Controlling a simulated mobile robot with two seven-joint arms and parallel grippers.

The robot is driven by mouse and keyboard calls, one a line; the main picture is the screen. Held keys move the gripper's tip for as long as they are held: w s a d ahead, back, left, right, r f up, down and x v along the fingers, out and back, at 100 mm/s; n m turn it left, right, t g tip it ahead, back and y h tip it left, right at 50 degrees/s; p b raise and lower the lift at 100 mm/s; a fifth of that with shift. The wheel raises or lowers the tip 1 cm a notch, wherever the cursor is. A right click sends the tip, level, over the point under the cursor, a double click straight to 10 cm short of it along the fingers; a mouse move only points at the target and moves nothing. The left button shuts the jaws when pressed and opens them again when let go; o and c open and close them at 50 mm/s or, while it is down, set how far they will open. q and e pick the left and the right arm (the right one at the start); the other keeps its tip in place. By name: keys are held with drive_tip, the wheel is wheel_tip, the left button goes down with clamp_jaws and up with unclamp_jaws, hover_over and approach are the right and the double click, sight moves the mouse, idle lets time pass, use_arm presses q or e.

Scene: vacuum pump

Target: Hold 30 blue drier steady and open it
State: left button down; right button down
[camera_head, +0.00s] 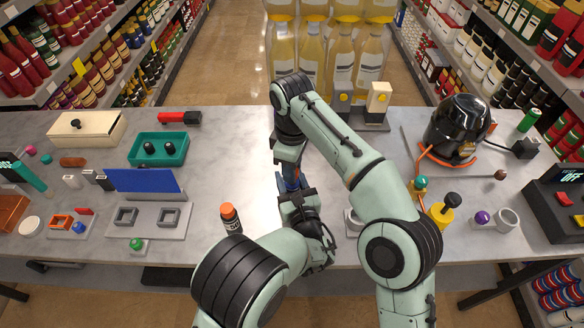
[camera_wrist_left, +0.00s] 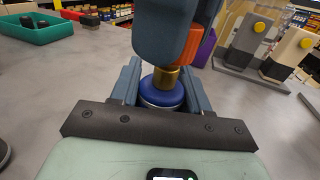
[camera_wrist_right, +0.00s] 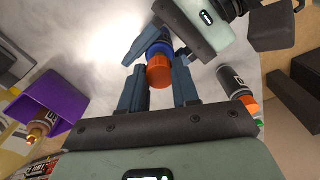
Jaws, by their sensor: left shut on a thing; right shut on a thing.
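The drier (camera_head: 291,179) is mostly hidden between my two grippers in the head view. The left wrist view shows its blue body (camera_wrist_left: 162,95) between the fingers of my left gripper (camera_wrist_left: 162,88), with a gold neck above. An orange cap (camera_wrist_right: 158,72) shows between the fingers of my right gripper (camera_wrist_right: 160,88), close to the blue part. My right gripper (camera_head: 290,168) comes down from above; my left gripper (camera_head: 296,194) holds from the front. Both are shut on the drier, left on the body, right on the cap. I cannot tell whether the cap is separated.
A dark bottle with an orange cap (camera_head: 231,218) stands left of my grippers. A purple bin (camera_wrist_right: 50,105) is near in the right wrist view. A blue panel (camera_head: 143,181) and green tray (camera_head: 158,149) are at left. A black helmet-like device (camera_head: 456,127) stands at right.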

drive_tip(key=shift+r, duration=2)
use_arm(q)
drive_tip(key=shift+c, duration=2.4)
unclamp_jaws()
